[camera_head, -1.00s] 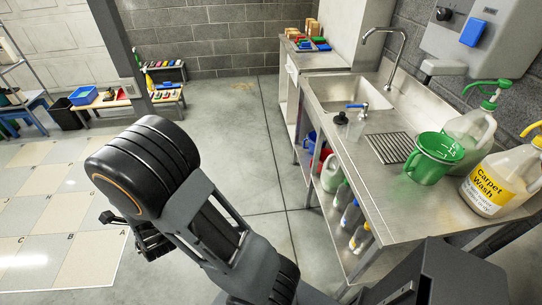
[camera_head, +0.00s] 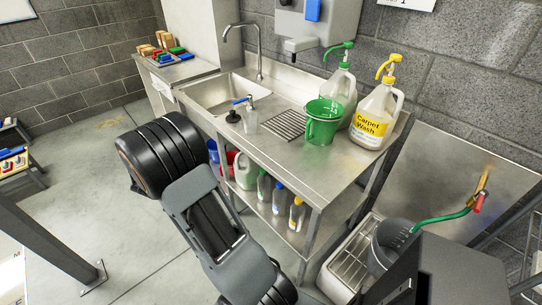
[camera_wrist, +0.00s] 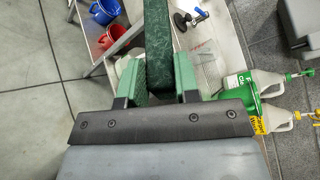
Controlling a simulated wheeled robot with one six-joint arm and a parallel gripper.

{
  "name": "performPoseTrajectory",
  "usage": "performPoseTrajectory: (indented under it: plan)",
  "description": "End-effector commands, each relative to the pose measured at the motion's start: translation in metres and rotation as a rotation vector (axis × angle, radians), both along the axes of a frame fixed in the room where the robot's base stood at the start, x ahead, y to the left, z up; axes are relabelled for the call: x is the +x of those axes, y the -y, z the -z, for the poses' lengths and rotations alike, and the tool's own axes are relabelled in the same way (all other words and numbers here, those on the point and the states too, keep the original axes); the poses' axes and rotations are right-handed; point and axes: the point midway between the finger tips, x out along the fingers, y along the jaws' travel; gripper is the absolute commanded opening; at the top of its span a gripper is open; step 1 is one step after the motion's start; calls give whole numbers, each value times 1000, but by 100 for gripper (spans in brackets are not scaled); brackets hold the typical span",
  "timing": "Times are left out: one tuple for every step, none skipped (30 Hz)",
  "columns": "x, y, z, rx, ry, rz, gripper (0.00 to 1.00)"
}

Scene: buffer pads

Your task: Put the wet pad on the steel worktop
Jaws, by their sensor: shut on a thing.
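In the wrist view my gripper (camera_wrist: 158,72) is shut on a dark green speckled pad (camera_wrist: 158,35). The pad stands edge-on between the two green fingers and runs out past the top edge of the picture. Whether it is wet does not show. The steel worktop (camera_head: 290,160) stands in the middle of the head view, to the right of my arm. Part of the worktop also shows in the wrist view (camera_wrist: 220,25), beyond and to the right of the pad. My gripper and the pad are hidden behind my arm in the head view.
The worktop's front strip is bare. Bottles stand on the shelf below.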

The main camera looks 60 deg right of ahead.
Motion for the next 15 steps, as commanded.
performPoseTrajectory:
  plan:
    - [-6,37,3,0,6,104,0]
    - [-10,57,2,0,5,162,0]
    - [-17,82,0,0,5,236,0]
    - [-23,100,-1,0,5,289,0]
    - [-29,117,-1,0,4,340,0]
    - [-39,139,-3,0,4,404,0]
    - [-46,154,-4,0,4,449,0]
    - [-53,168,-4,0,3,491,0]
    - [-63,185,-6,-1,4,543,0]
    - [-69,197,-6,-1,2,577,0]
    - [-77,208,-6,0,2,611,0]
    - [-85,221,-7,-1,2,650,0]
    - [-91,229,-8,-1,0,677,0]
    - [-97,237,-8,0,1,700,0]
    - [-104,246,-9,0,0,727,0]
